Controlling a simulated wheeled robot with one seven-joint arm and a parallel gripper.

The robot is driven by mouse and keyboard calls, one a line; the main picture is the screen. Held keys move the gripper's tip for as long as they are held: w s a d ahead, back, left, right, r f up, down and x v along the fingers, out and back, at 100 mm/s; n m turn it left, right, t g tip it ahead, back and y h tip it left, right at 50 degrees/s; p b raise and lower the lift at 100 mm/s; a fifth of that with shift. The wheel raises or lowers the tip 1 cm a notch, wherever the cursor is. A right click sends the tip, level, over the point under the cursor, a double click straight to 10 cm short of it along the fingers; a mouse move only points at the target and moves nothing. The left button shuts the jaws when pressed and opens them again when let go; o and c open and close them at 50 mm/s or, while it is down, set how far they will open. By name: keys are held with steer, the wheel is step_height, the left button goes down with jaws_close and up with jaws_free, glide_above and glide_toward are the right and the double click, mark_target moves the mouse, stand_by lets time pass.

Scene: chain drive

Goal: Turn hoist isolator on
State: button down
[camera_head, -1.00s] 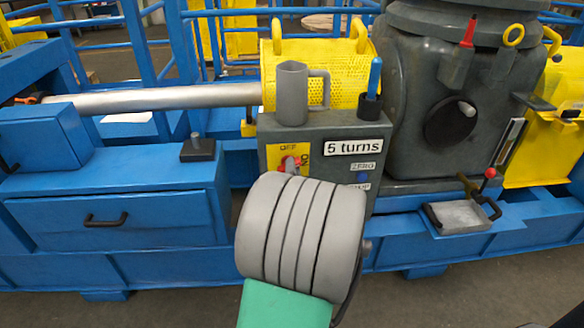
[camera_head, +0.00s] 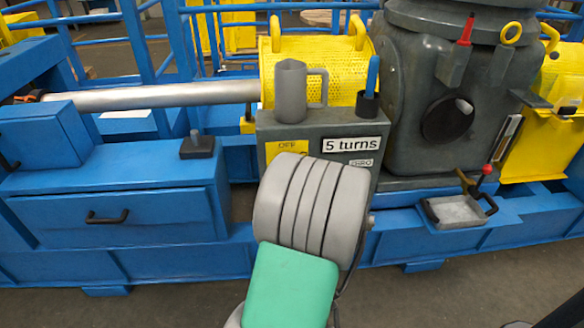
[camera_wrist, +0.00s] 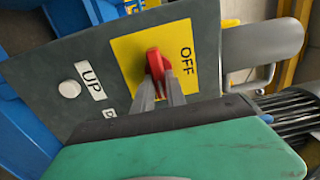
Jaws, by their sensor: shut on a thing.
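The hoist isolator is a red handle (camera_wrist: 154,63) on a yellow plate (camera_wrist: 135,58) marked OFF, on the front of a dark grey box. In the wrist view my gripper (camera_wrist: 159,80) has its fingertips at the handle, shut on it. The OFF label is to the right of the handle. I cannot tell the handle's exact setting, as the fingers partly cover it. In the head view only the upper part of the yellow plate (camera_head: 285,150) shows; my grey and green arm hides the handle and fingers.
The grey box (camera_head: 275,128) carries a grey jug (camera_head: 291,92) and a blue-handled tool (camera_head: 373,74) in a black holder. A white button (camera_wrist: 69,88) marked UP sits near the isolator. A small tray (camera_head: 455,212) stands to the right on the blue frame.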

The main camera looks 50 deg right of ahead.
steer(key=c, duration=1.4)
jaws_free()
steer(key=shift+o, duration=0.2)
steer(key=b+v, duration=0.1)
steer(key=v, duration=0.7)
steer(key=shift+b, duration=0.4)
